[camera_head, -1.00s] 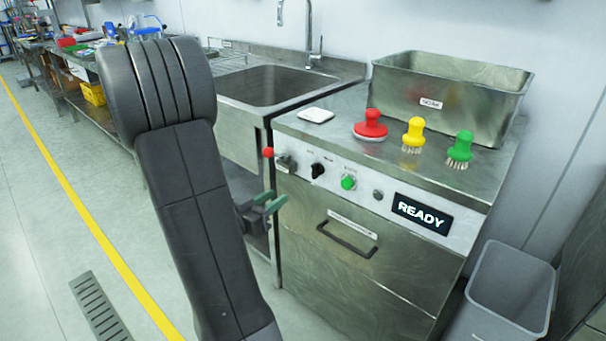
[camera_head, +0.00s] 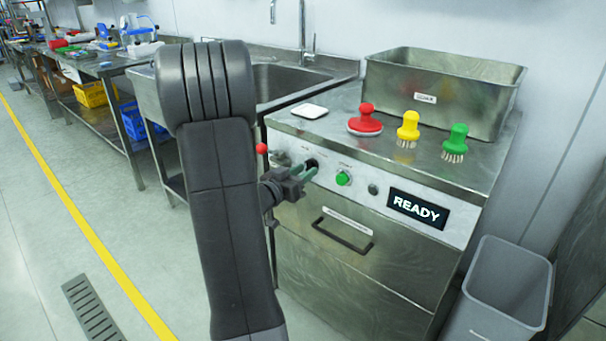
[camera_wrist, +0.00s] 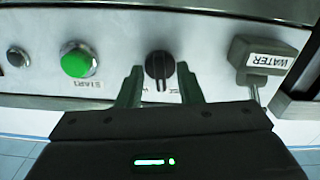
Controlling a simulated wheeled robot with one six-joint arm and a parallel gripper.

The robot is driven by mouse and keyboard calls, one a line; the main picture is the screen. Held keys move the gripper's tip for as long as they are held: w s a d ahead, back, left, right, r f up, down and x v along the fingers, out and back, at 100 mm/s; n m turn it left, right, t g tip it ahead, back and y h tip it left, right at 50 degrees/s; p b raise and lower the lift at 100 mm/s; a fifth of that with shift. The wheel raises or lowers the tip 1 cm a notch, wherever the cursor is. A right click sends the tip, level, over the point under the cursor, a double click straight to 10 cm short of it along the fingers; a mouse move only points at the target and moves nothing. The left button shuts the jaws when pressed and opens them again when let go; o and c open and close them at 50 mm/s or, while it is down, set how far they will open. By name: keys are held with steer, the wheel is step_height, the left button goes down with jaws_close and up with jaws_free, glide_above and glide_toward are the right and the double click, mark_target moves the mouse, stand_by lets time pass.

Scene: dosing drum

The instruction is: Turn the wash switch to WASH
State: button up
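The wash switch is a black rotary knob (camera_head: 311,164) on the light panel of the steel washer. In the wrist view the knob (camera_wrist: 159,66) has its ridge nearly upright in the picture. The lettering beside it is mostly hidden by my fingers. My gripper (camera_head: 304,173) is at the panel, with its green fingers pointing at the knob. In the wrist view my gripper (camera_wrist: 160,74) is open, one finger on each side of the knob, with visible gaps. Whether the tips reach the knob's depth is hard to tell.
The green START button (camera_wrist: 76,60) is beside the knob, with a small grey button (camera_head: 373,189) past it. On the other side is the WATER handle (camera_wrist: 268,58), close to a finger. The display (camera_head: 418,209) reads READY. Brushes and a steel tub (camera_head: 440,90) stand on top.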

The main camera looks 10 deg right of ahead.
steer(key=shift+w+d, duration=0.1)
jaws_close()
steer(key=shift+m+b, duration=0.3)
steer(key=shift+m, duration=0.1)
steer(key=m+b, duration=0.2)
steer(key=m, duration=0.1)
steer(key=shift+f+m, duration=0.1)
steer(key=shift+m, duration=0.2)
steer(key=shift+m+b, duration=1.15)
steer(key=shift+m, duration=0.55)
